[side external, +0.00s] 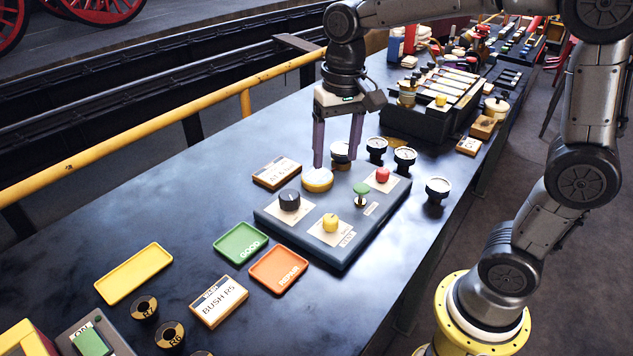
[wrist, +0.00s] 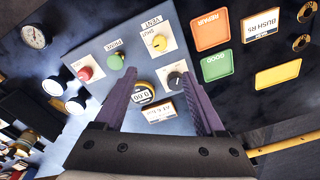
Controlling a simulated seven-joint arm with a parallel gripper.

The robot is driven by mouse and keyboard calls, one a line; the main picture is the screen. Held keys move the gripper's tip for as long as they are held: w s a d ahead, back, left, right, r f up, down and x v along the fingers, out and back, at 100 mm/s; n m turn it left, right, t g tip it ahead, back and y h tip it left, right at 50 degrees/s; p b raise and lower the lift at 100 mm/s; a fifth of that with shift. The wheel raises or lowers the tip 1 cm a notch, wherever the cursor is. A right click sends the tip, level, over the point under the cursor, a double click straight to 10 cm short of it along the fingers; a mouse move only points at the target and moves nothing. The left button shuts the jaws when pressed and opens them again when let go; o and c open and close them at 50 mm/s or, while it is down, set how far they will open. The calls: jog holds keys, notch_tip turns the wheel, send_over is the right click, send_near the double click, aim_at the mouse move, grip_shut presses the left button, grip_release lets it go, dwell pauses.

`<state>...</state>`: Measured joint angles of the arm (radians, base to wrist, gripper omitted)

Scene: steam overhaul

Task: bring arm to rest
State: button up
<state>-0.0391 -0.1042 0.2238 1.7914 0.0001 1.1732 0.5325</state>
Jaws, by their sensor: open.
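My gripper (side external: 337,166) points down over the far edge of a dark control panel (side external: 270,222), with its two purple fingers apart and nothing between them. A round yellow-rimmed gauge (side external: 318,180) sits just below the left finger; I cannot tell whether they touch. In the wrist view the gauge (wrist: 145,92) shows a display between the open fingers (wrist: 162,84). The panel carries a black knob (side external: 289,199), a yellow knob (side external: 330,223), a green button (side external: 361,188) and a red button (side external: 382,175).
Several dial gauges (side external: 437,189) stand right of and behind the panel. A green tray (side external: 240,243), an orange tray (side external: 279,270) and a yellow tray (side external: 134,274) lie in front. A black block rack (side external: 430,120) stands farther back. A yellow rail (side external: 160,144) runs along the left table edge.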

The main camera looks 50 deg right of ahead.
jog(key=s+d+r+n+t, duration=0.1)
jog(key=s+r+t, duration=0.25)
jog(key=s, duration=0.65)
jog(key=s+f+n+t, duration=0.1)
jog(key=s+f+n, duration=0.2)
jog(key=s, duration=0.3)
jog(key=shift+s+d+f+n, duration=0.15)
jog(key=shift+f+n, duration=0.2)
jog(key=shift+n, duration=0.45)
jog(key=shift+t, duration=0.25)
